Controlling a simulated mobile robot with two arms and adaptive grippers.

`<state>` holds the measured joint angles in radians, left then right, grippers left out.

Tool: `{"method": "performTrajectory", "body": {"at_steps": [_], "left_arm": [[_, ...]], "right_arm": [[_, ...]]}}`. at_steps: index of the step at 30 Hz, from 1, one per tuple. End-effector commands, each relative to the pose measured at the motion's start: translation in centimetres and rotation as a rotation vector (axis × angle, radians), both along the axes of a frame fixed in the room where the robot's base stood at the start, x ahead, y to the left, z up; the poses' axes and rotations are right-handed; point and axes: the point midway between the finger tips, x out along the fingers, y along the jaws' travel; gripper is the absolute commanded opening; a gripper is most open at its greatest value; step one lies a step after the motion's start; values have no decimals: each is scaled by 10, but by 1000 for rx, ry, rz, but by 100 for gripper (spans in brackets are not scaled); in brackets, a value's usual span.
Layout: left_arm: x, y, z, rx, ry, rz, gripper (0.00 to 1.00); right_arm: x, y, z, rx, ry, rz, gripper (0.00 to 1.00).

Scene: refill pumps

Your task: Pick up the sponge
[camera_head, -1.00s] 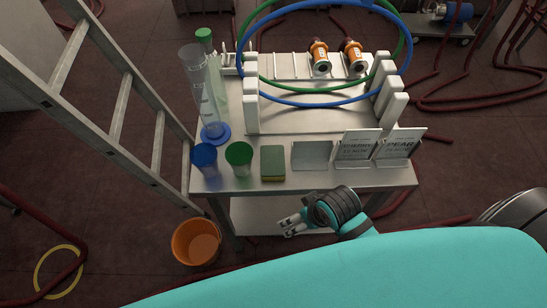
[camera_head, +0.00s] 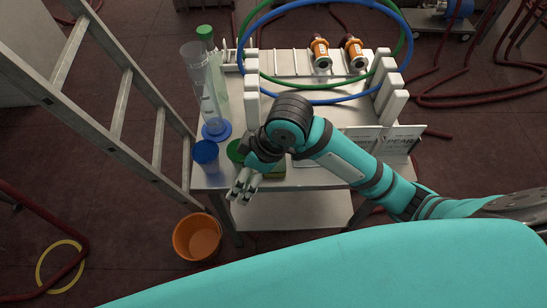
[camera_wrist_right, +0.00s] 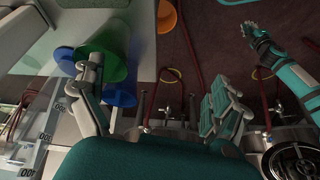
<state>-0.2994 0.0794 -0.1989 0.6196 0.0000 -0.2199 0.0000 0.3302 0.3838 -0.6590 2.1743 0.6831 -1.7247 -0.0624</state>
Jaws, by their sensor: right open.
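The green sponge (camera_head: 277,172) lies on the front part of the metal table, partly hidden behind my right wrist in the head view. My right gripper (camera_head: 241,188) is open and empty, at the table's front edge, left of the sponge. Its two fingers are wide apart in the right wrist view (camera_wrist_right: 155,103).
A green cup (camera_head: 234,150) and a blue cup (camera_head: 205,155) stand left of the sponge, close to my right gripper. Measuring cylinders (camera_head: 205,95) stand behind them. Sign holders (camera_head: 398,143) stand to the right. An orange bucket (camera_head: 197,238) and ladder (camera_head: 117,105) are at left.

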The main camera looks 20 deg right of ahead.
Motion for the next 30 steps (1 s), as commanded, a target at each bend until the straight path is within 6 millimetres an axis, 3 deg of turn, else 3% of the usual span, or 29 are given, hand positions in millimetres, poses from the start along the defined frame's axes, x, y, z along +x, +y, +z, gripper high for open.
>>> {"method": "performTrajectory", "body": {"at_steps": [4,9,17,20,30], "left_arm": [[-1,0,0,0,2,-2,0],[-1,0,0,0,2,-3,0],[-1,0,0,0,2,-3,0],[-1,0,2,1,2,-3,0],[-1,0,11,0,1,-2,0]], "right_arm": [[28,-14,25,-141,9,163,100],[51,-48,53,-292,62,248,100],[66,-80,81,-392,119,262,100],[66,-82,74,-399,127,263,100],[66,-83,3,-398,128,264,100]]}}
